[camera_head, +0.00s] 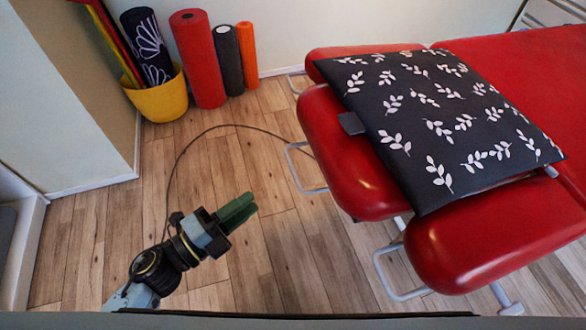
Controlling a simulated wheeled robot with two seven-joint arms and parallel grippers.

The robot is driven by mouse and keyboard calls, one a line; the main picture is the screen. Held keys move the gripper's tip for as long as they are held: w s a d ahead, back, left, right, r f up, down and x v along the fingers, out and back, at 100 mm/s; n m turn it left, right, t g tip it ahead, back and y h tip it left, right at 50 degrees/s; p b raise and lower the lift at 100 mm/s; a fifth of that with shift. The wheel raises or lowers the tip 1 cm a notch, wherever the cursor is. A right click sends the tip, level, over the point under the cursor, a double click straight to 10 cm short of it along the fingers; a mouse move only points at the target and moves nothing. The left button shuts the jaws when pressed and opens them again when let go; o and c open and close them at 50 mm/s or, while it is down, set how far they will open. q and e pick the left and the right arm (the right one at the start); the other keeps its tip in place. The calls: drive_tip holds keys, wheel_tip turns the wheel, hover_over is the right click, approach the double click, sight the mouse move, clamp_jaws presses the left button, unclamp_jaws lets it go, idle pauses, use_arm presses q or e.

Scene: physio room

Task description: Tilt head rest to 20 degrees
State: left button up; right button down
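The head rest (340,165) is the red padded middle section at the near end of the red treatment table (540,60). Its tilt angle is hard to judge from this view. A black pillow with white leaves (440,120) lies over it and hides much of its top. A small dark grey tab (352,123) sticks out from under the pillow's left edge. A metal loop (305,170) juts out at the head rest's left end. My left gripper (240,212), with green fingers close together, is over the floor, left of the head rest and apart from it. It appears shut and empty. My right gripper is not in view.
Red side pads flank the head rest, one behind (330,58) and one in front (490,240), with metal loops. A yellow bin (160,98) and rolled mats (197,60) stand by the wall. A dark cable (200,135) curves over the floor. Wooden floor (290,250) between gripper and table is clear.

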sight(293, 169)
use_arm(q)
drive_tip(key=x, duration=1.3)
drive_tip(key=shift+w+a+f, duration=0.1)
clamp_jaws()
